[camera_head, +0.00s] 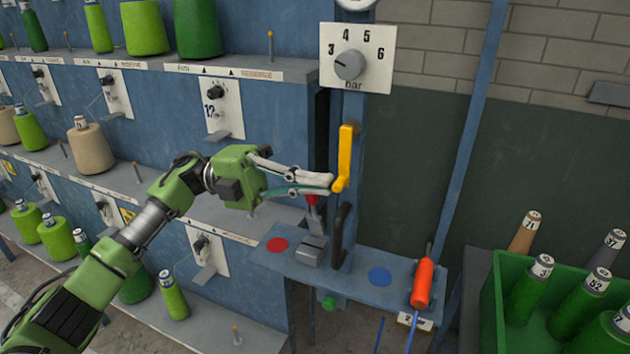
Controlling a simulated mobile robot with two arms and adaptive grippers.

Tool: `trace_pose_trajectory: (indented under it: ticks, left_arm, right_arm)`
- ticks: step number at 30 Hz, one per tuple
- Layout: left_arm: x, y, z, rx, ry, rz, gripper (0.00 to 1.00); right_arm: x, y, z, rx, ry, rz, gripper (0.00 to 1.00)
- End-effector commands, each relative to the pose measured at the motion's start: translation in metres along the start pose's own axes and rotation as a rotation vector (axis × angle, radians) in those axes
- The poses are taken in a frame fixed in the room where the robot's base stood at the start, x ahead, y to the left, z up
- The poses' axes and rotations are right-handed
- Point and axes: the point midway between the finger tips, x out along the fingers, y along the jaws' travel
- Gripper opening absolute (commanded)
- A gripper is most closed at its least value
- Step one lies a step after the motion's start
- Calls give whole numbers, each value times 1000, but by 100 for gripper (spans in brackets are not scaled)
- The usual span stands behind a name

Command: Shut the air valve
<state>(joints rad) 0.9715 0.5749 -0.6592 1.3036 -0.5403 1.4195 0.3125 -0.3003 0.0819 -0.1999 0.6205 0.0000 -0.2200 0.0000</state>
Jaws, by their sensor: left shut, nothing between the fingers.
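The air valve's yellow lever (345,160) stands near upright on the blue post, below the white pressure plate. Its lower end sits just right of my left gripper. My left gripper (331,183) reaches in from the left. Its fingers are shut with nothing between them, and the tips are at the lever's lower end; I cannot tell whether they touch it. My right gripper is not in view.
A white plate with a bar dial (349,65) is above the lever. A small blue shelf (340,275) below carries a grey block, a black handle and an orange-handled tool (423,283). A green crate (492,300) of cones stands at right. Yarn racks fill the left.

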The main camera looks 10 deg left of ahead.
Motion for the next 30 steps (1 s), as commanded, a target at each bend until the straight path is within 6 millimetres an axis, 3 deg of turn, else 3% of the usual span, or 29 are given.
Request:
trace_pose_trajectory:
  ticks: [20,30]
  left_arm:
    - [8,8,0,-1,1,-116,0]
    - [21,19,-1,-3,4,-286,0]
  right_arm:
    - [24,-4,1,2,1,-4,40]
    - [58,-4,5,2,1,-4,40]
